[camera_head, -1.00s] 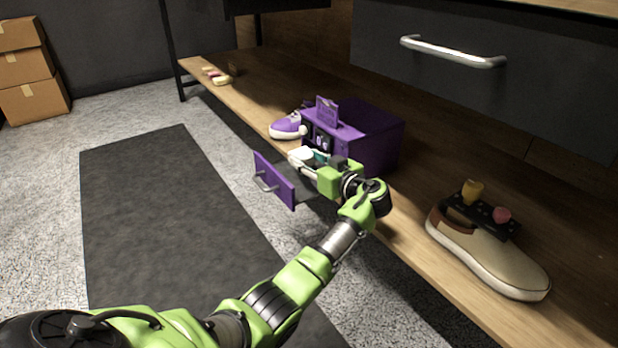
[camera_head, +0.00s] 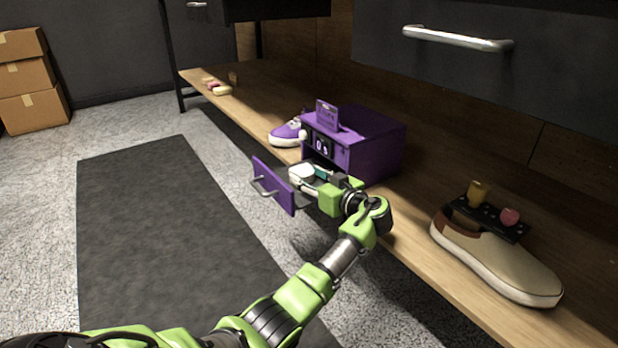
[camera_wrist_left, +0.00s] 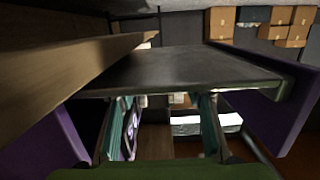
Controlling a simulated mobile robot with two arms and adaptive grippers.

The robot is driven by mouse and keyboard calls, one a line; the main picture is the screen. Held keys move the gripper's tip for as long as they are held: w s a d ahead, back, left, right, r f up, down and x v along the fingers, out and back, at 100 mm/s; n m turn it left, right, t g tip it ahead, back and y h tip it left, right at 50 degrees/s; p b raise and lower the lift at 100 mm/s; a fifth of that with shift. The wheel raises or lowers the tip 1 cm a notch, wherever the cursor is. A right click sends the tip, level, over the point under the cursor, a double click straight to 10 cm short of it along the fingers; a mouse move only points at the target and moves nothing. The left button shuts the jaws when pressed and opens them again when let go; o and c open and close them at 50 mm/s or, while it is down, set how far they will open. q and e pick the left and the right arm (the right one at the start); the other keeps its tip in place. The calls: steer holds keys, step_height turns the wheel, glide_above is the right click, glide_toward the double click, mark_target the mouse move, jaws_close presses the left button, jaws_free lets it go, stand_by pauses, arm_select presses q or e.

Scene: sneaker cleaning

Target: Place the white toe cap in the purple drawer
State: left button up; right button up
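The purple drawer unit (camera_head: 372,150) stands on the wooden shelf, with its drawer pulled out; the drawer front (camera_head: 273,186) faces left. The white toe cap (camera_head: 301,171) shows inside the drawer opening, at the fingertips of my left gripper (camera_head: 312,177). In the left wrist view the fingers of my left gripper (camera_wrist_left: 160,115) stand well apart, with nothing clear between them. The dark drawer floor (camera_wrist_left: 180,72) lies just beyond them, and the purple drawer front (camera_wrist_left: 288,108) is at right. I cannot tell whether the toe cap touches the drawer floor. My right gripper is out of view.
A purple sneaker (camera_head: 287,134) sits behind the unit. A beige shoe (camera_head: 490,262) with a dark holder (camera_head: 487,220) lies at right on the shelf (camera_head: 410,262). A dark cabinet drawer with a metal handle (camera_head: 457,39) hangs above. The floor mat (camera_head: 160,230) is clear.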

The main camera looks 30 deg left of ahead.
arm_select(q)
steer(key=shift+r+p, duration=0.25)
steer(key=shift+p, duration=0.05)
steer(key=p+v, duration=0.6)
steer(key=v, duration=0.6)
steer(key=shift+f, duration=0.15)
steer(key=shift+s, duration=0.1)
